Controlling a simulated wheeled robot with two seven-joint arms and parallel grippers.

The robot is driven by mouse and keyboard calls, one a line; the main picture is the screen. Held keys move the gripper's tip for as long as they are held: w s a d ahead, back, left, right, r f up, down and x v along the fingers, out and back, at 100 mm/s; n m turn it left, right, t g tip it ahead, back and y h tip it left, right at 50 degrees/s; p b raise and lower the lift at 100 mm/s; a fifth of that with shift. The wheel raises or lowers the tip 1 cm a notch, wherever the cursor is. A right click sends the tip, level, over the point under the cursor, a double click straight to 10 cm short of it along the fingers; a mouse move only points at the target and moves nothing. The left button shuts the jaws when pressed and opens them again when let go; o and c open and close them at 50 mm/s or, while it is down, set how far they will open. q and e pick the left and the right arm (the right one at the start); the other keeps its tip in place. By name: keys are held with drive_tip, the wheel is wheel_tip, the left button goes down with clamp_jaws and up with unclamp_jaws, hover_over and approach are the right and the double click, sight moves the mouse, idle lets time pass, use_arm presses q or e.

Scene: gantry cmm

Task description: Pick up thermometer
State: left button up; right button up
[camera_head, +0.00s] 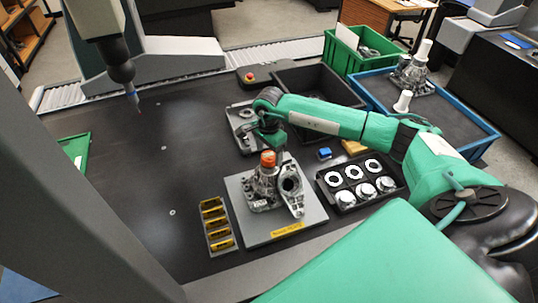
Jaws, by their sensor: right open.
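I cannot make out for sure which thing is the thermometer. A small blue block (325,153) lies on the dark table to the right of my right gripper (271,144). A yellow piece (354,147) lies partly hidden behind my green right arm. My right gripper points down, open, just above an orange-topped part (268,159) on a metal casting (263,187). Its fingers are small and dark here; I see nothing held. I cannot tell whether it touches the orange top. My left gripper is not in view.
The casting stands on a grey plate (310,212). A narrow tray with yellow-labelled slots (216,226) is left of it; a black tray of round parts (347,207) is right. A probe (131,92) hangs over the clear left table. Green (328,48) and blue-rimmed (470,117) containers stand behind.

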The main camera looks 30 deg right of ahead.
drive_tip(key=shift+f, duration=0.65)
drive_tip(key=c, duration=1.1)
drive_tip(key=shift+r, duration=0.15)
